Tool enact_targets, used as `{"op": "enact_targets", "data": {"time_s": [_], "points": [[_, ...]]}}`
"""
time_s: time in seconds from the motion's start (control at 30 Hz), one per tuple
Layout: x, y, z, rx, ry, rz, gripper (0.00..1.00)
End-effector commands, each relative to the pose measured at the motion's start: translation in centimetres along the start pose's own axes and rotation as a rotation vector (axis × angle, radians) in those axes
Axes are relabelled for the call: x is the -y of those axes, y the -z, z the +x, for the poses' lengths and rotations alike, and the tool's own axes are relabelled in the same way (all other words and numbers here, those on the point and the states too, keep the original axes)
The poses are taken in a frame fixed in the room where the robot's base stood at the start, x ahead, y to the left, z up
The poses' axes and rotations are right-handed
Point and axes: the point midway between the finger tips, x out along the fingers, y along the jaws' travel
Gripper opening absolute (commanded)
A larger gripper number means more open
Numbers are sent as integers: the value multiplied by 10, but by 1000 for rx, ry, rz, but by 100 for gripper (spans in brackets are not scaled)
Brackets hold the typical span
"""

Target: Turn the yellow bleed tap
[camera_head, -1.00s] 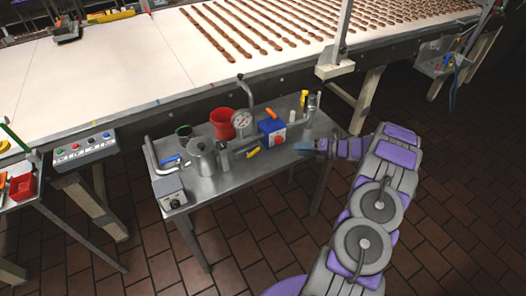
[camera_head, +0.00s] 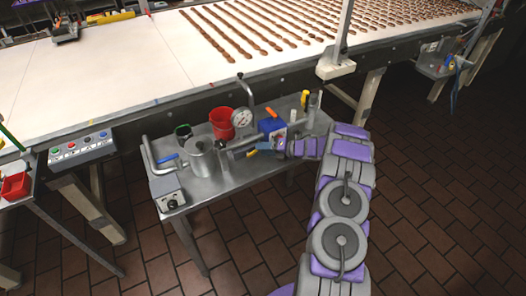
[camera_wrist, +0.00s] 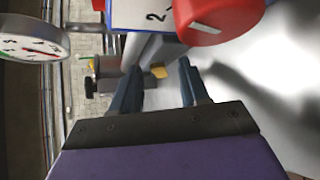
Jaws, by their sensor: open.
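A small yellow tap handle (camera_head: 252,153), likely the bleed tap, sits low on the pipework at the front of the steel table (camera_head: 225,188). In the wrist view a small yellow piece (camera_wrist: 159,72) shows in the gap between my fingers, by the grey pipe. My gripper (camera_head: 263,147) is over the table's front part, just right of the yellow handle. In the wrist view my gripper (camera_wrist: 160,80) is open, with no contact visible. Another yellow handle (camera_head: 304,97) stands upright at the table's back right.
A blue box (camera_head: 271,127) with a red knob (camera_wrist: 215,18) is close to my fingers. A round gauge (camera_head: 242,117), a red bucket (camera_head: 221,124) and a metal pot (camera_head: 202,158) stand to the left. The conveyor (camera_head: 130,75) runs behind.

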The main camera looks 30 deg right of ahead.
Motion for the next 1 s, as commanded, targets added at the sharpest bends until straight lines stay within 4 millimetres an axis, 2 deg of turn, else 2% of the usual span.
{"op": "enact_targets", "data": {"time_s": [0.13, 0.43, 0.87, 1.0], "points": [[0, 0, 8, 0, 0, 0, 45], [0, 0, 9, 0, 0, 1, 44], [0, 0, 9, 0, 1, 1, 3], [0, 0, 10, -1, 1, 1, 0]]}}
